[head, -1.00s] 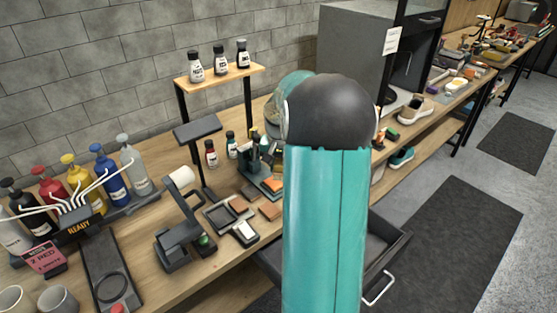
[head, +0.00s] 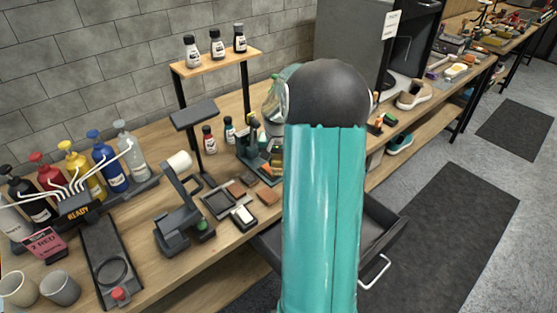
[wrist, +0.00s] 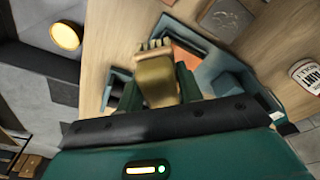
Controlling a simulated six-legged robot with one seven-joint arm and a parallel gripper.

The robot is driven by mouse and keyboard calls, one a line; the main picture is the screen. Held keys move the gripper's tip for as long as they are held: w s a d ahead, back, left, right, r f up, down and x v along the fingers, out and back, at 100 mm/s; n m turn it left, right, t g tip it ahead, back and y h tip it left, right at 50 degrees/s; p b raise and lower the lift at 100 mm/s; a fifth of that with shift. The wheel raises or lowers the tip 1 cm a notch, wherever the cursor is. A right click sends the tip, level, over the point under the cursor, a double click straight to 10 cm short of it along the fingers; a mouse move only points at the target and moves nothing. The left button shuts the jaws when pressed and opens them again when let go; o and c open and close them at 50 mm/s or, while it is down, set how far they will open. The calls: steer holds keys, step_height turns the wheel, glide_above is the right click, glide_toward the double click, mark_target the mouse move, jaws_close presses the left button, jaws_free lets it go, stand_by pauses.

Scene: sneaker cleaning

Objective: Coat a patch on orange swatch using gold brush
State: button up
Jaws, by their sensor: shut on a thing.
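The gold brush (wrist: 154,76) is held between the jaws of my gripper (wrist: 158,92) in the wrist view, its bristles pointing away from me. The orange swatch (wrist: 186,57) shows partly behind the brush, inside a blue-grey holder (wrist: 222,72). The brush hides part of the swatch, and I cannot tell whether the bristles touch it. In the head view my teal arm covers the gripper and the brush.
A dark stand (head: 254,145) is left of my arm on the wooden bench. A tray with dark wells (head: 219,204) and brown blocks lie nearby. Small bottles stand on a raised shelf (head: 216,62). An open drawer (head: 375,240) juts out at the right.

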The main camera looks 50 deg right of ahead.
steer(key=shift+f, duration=1)
steer(key=shift+w, duration=0.1)
steer(key=shift+w+d+r, duration=0.1)
steer(key=shift+w+d, duration=0.1)
steer(key=shift+w, duration=1.5)
steer(key=shift+w+d, duration=0.2)
steer(key=shift+w, duration=1.4)
steer(key=shift+s, duration=0.1)
steer(key=shift+s+a+f, duration=0.1)
steer(key=shift+s+a, duration=0.05)
steer(key=shift+s, duration=0.95)
steer(key=shift+s+a+f, duration=0.1)
steer(key=shift+s+a, duration=0.05)
steer(key=shift+s, duration=0.95)
steer(key=shift+s+a, duration=0.15)
steer(key=shift+s, duration=0.95)
